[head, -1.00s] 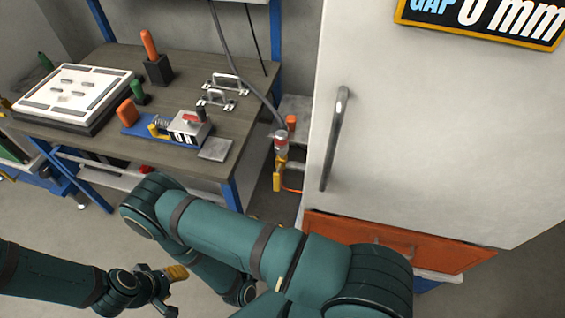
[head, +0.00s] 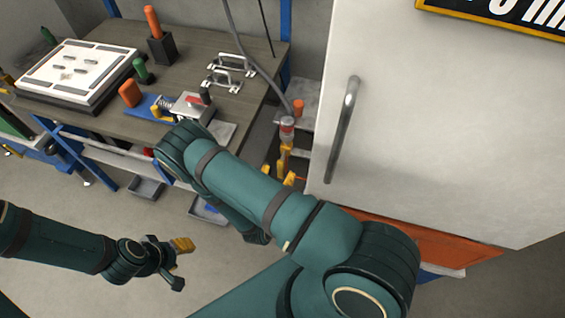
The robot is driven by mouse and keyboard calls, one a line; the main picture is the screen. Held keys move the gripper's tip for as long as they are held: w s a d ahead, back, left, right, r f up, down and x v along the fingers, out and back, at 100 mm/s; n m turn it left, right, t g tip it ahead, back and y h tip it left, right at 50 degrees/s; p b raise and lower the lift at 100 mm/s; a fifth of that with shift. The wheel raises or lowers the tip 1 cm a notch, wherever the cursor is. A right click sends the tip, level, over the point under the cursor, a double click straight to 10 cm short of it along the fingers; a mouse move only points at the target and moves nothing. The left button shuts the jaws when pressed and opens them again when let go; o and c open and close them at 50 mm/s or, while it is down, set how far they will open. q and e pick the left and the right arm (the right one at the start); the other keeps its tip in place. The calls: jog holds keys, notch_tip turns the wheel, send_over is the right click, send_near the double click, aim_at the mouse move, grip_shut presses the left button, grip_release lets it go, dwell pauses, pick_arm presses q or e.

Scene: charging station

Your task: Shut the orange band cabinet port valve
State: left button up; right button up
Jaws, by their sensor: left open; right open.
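The port valve (head: 287,127) stands at the left side of the white cabinet, under a grey hose. It has a pale body with a red-orange band and yellow parts below. My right gripper (head: 285,174) is just below it; only its yellow fingertips show past my forearm, apart and open. I cannot tell whether they touch the valve's yellow handle, which is hard to separate from them. My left gripper (head: 176,262) is open and empty over the floor at the lower left, far from the valve.
The white cabinet (head: 430,140) with its long metal handle (head: 345,130) fills the right, above an orange drawer (head: 440,245). The workbench (head: 110,118) at the left holds a white panel, a blue fixture and metal handles. An orange-topped part (head: 298,107) stands behind the valve.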

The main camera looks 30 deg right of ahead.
aim_at(280, 169)
jog(key=shift+x, duration=1.95)
grip_shut()
